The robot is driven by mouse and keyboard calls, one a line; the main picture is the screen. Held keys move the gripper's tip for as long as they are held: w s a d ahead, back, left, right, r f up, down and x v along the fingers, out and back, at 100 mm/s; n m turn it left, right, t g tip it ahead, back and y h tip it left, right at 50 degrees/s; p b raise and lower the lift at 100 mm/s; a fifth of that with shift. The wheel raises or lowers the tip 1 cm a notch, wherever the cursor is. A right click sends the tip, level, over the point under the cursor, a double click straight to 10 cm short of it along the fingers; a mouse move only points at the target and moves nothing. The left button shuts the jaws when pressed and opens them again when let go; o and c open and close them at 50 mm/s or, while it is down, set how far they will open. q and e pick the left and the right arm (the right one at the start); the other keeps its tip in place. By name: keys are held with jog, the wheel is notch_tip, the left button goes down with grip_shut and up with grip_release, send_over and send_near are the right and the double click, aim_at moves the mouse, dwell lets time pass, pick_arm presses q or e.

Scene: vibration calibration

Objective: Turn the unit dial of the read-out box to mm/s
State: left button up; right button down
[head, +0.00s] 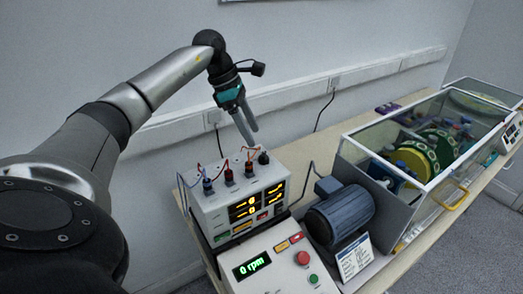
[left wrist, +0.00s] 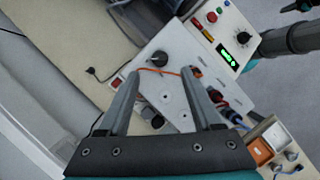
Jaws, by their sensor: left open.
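The read-out box (head: 213,212) is a white box with lit amber displays on its front and plugs with cables on its top. A black dial (head: 263,158) stands on the box top near its right rear corner. In the left wrist view the dial (left wrist: 158,59) shows as a round black knob just beyond and between my fingertips. Its marking is too small to read. My left gripper (head: 252,138) is open and empty above the dial, fingers pointing down. It also shows in the left wrist view (left wrist: 161,74), apart from the knob.
A control box (head: 233,278) reading 0 rpm, with red and green buttons, stands in front. A blue-grey motor (head: 345,213) is to the right, then a clear-walled case (head: 385,178). Upright plugs and looped cables (head: 229,172) crowd the box top beside the dial.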

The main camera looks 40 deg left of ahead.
aim_at(263, 154)
pick_arm(q)
jog(key=x, duration=0.7)
jog(key=shift+d+f+p, duration=0.1)
jog(key=shift+p, duration=0.3)
grip_shut()
